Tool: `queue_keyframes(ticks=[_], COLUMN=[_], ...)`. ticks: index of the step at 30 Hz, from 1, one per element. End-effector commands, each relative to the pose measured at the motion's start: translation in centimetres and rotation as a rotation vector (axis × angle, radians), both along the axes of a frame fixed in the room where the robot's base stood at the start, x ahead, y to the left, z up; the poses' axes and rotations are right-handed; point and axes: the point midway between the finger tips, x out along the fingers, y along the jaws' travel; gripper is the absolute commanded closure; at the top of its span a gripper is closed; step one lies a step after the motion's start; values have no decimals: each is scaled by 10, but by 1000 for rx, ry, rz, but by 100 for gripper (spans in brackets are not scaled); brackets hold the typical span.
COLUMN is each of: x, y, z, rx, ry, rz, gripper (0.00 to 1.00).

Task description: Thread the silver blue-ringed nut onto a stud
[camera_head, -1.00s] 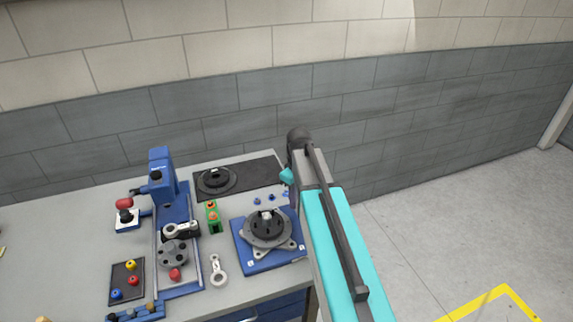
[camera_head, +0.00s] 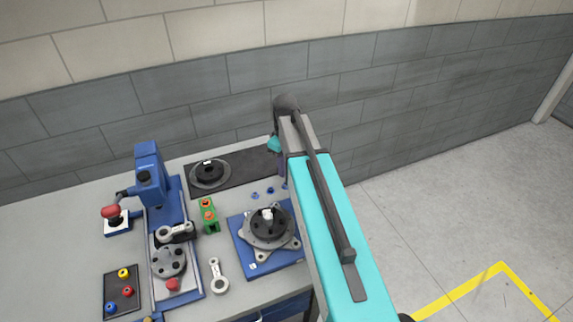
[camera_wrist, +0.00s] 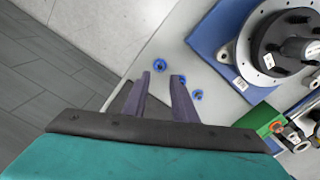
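Three small blue-ringed nuts (camera_head: 270,190) lie on the grey bench behind the blue plate. In the wrist view, one nut (camera_wrist: 158,65) is just beyond the fingertips, one (camera_wrist: 182,80) is by the right finger, and one (camera_wrist: 197,94) is farther right. The dark hub with studs (camera_head: 268,225) sits on a silver flange on the blue plate (camera_head: 245,262). The hub (camera_wrist: 280,40) also shows at upper right in the wrist view.
A green block with orange tops (camera_head: 208,215) stands left of the plate. A blue press (camera_head: 150,175), a link rod (camera_head: 217,275) and a black tray of coloured knobs (camera_head: 123,292) are farther left. A black disc (camera_head: 210,173) lies on a dark mat behind.

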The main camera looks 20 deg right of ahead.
Motion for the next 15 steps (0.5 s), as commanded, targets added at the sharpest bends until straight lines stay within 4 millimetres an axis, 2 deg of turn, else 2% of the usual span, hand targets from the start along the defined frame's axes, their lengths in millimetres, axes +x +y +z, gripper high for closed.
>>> queue_keyframes(ticks=[8, 15], x=[0, -1], y=[-1, -1], z=[-4, -21], rx=[0, 0], ry=[0, 1], rz=[-2, -2], gripper=[75, 75])
